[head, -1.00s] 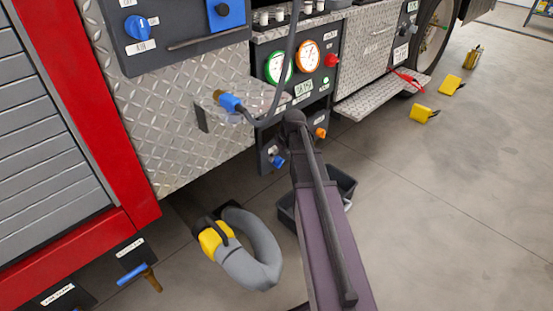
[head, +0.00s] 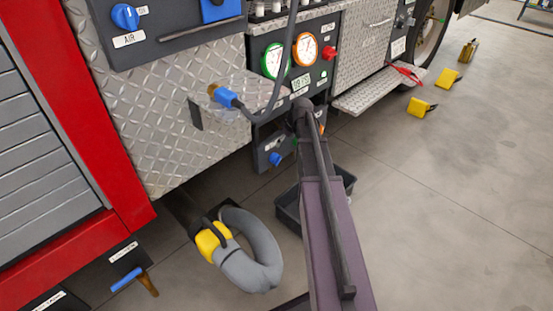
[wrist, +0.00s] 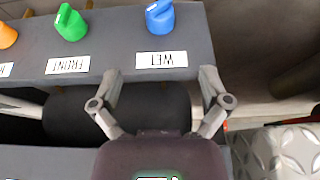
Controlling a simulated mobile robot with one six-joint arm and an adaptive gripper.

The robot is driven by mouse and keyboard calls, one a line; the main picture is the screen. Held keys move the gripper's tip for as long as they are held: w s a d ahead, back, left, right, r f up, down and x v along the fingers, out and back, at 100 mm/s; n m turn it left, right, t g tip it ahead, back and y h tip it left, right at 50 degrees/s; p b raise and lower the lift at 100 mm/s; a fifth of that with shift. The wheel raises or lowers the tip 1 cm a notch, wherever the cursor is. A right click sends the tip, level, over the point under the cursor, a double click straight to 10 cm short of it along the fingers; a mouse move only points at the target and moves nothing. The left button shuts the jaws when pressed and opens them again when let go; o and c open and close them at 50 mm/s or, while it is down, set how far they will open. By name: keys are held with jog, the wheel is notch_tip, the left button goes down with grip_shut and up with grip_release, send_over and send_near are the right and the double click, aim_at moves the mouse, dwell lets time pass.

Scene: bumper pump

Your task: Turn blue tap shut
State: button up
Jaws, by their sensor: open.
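The blue tap (wrist: 159,17) sits at the top of the wrist view, on a dark panel above an upside-down label reading WET. It also shows low on the truck's pump panel in the head view (head: 276,159), just left of my arm. My gripper (wrist: 160,75) is open and empty in the wrist view. Its two fingers point toward the panel, one on each side of the WET label, and stop short of the tap. They are apart from it. In the head view my gripper is hidden behind my arm.
A green tap (wrist: 71,22) above a FRONT label and an orange tap (wrist: 7,35) stand left of it. In the head view a thick grey hose (head: 256,255) curls below, and a dark bin (head: 287,213) stands on the floor. Open floor lies to the right.

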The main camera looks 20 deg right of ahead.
aim_at(276, 156)
jog(key=shift+b+x, duration=5.95)
jog(key=shift+x, duration=0.7)
jog(key=shift+s, duration=0.15)
jog(key=c, duration=1.1)
